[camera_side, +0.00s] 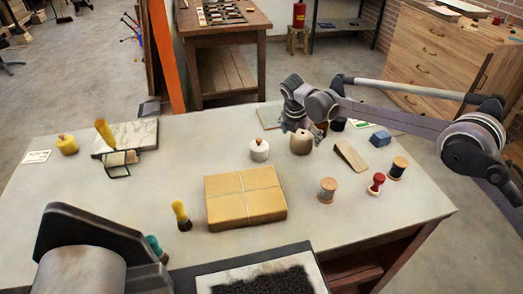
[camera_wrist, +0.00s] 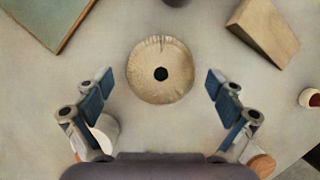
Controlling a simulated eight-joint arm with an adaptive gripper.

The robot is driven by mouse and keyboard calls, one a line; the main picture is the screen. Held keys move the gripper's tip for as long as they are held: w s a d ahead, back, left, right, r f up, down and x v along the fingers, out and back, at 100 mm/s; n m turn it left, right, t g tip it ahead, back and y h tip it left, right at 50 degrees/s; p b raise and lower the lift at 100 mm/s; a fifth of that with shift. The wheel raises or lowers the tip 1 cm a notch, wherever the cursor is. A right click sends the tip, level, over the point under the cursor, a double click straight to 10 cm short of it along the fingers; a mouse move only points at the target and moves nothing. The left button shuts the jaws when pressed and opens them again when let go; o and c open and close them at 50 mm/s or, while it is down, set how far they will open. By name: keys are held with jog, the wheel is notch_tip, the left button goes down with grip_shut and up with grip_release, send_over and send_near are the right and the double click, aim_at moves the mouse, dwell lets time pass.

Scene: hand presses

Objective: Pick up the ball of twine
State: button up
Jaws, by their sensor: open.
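The ball of twine (camera_side: 301,144) looks like a tan, rounded lump on the grey table in the side view. In the wrist view it is a round beige ball (camera_wrist: 146,86) with a dark hole in its middle, in the upper centre. My gripper (camera_side: 293,122) is at the ball's upper left in the side view. In the wrist view my gripper (camera_wrist: 160,90) is open, one blue-padded finger on each side of the ball, with clear space between pads and ball. Nothing is held.
A wooden wedge (camera_side: 350,155) lies right of the ball. A white lidded jar (camera_side: 259,150) stands left of it. A tied parcel (camera_side: 244,197), spools (camera_side: 327,190) and a red stamp (camera_side: 376,183) stand nearer the front.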

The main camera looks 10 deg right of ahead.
jog(key=shift+x, duration=1.4)
jog(key=c, duration=1.3)
jog(key=shift+r, duration=0.1)
